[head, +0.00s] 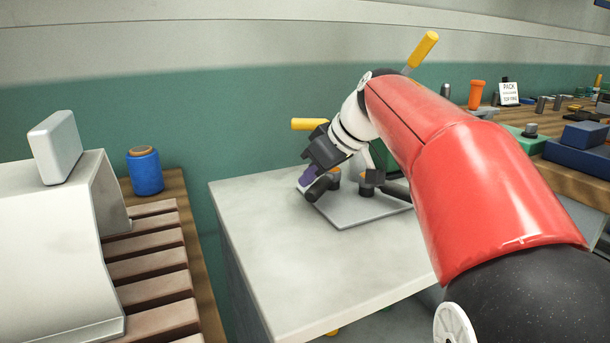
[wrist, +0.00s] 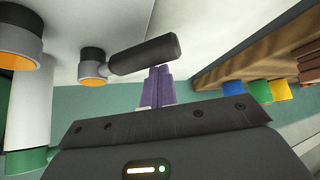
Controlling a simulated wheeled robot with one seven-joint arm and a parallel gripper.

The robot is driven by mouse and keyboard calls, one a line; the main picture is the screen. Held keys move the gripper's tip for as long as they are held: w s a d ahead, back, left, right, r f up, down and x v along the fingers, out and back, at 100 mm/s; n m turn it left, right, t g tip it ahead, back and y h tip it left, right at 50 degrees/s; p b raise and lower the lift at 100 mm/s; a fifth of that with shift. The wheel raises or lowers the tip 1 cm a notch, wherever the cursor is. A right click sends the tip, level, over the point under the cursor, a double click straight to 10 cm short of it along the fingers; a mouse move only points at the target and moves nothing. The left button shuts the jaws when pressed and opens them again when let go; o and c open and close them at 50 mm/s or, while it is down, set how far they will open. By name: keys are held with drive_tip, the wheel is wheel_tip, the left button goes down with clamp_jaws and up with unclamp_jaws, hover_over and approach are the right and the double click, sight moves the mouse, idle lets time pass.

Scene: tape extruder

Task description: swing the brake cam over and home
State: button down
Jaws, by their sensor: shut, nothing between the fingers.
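A black round-ended lever, likely the brake cam (wrist: 147,56), juts from a dark hub with an orange end face (wrist: 92,67) in the wrist view. In the head view the lever's black end (head: 317,189) shows just below my gripper (head: 306,178), above the near left part of a grey base plate (head: 362,212). My gripper's purple fingers (wrist: 158,84) are shut and empty, with their tips right beside the lever's free end. I cannot tell whether they touch it. My arm hides much of the machine in the head view.
Yellow-tipped handles stick out left (head: 308,124) and up (head: 424,50) around my wrist. A second dark collar with an orange face (wrist: 18,48) is near the lever. The pale table (head: 265,240) is clear at left. A blue spool (head: 145,172) stands beyond the slatted rack (head: 150,265).

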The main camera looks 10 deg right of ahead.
drive_tip(key=shift+s+d, duration=0.2)
drive_tip(key=shift+r, duration=0.1)
idle(0.5)
